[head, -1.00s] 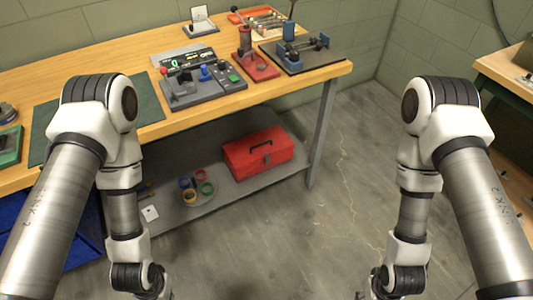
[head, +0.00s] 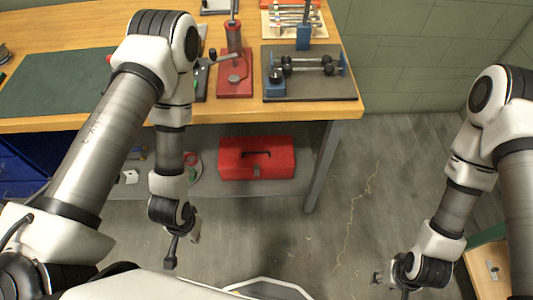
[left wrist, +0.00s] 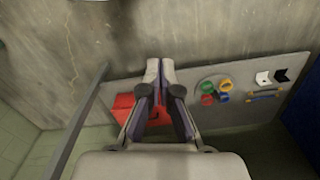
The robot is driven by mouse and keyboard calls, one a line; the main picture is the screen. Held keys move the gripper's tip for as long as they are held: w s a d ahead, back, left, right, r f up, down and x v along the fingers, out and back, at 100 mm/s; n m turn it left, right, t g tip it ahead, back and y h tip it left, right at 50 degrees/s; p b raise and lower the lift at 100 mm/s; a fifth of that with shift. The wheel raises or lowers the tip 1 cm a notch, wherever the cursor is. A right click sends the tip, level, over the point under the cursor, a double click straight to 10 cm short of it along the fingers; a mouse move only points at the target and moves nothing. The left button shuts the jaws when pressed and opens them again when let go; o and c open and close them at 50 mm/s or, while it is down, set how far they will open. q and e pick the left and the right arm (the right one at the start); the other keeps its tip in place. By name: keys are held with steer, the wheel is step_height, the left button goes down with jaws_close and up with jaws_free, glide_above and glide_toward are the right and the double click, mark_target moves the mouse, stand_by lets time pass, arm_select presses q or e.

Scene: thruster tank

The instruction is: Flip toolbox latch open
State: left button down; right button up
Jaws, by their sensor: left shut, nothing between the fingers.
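The red toolbox (head: 240,172) sits on the lower shelf under the workbench. Its dark handle is on top, and a small greyish latch (head: 256,170) shows on its front. My left gripper (head: 170,256) hangs in front of the shelf, to the left of the toolbox and apart from it. In the left wrist view the left fingers (left wrist: 160,66) are together and empty, and they hide part of the toolbox (left wrist: 122,104). The latch cannot be made out there. My right gripper (head: 378,278) is low at the right, away from the toolbox, too small to read its opening.
The workbench (head: 215,118) carries fixtures, including a red press (head: 236,72) and a grey plate (head: 310,92). A bench leg (head: 322,165) stands right of the toolbox. Coloured rings (left wrist: 207,92) lie on the shelf (left wrist: 250,70).

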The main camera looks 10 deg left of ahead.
arm_select(q)
steer(key=w+d+f+n+t+b, duration=0.1)
steer(key=w+d+f+t+b, duration=0.1)
steer(key=w+f+b, duration=1.7)
steer(key=w+d+f+n+t+y+b, duration=0.1)
steer(key=w+d+b, duration=0.2)
steer(key=w+b, duration=1.5)
steer(key=w, duration=0.4)
steer(key=shift+n+t, duration=0.3)
steer(key=shift+n, duration=0.1)
steer(key=shift+w+d+f+b, duration=0.1)
steer(key=shift+b, duration=0.2)
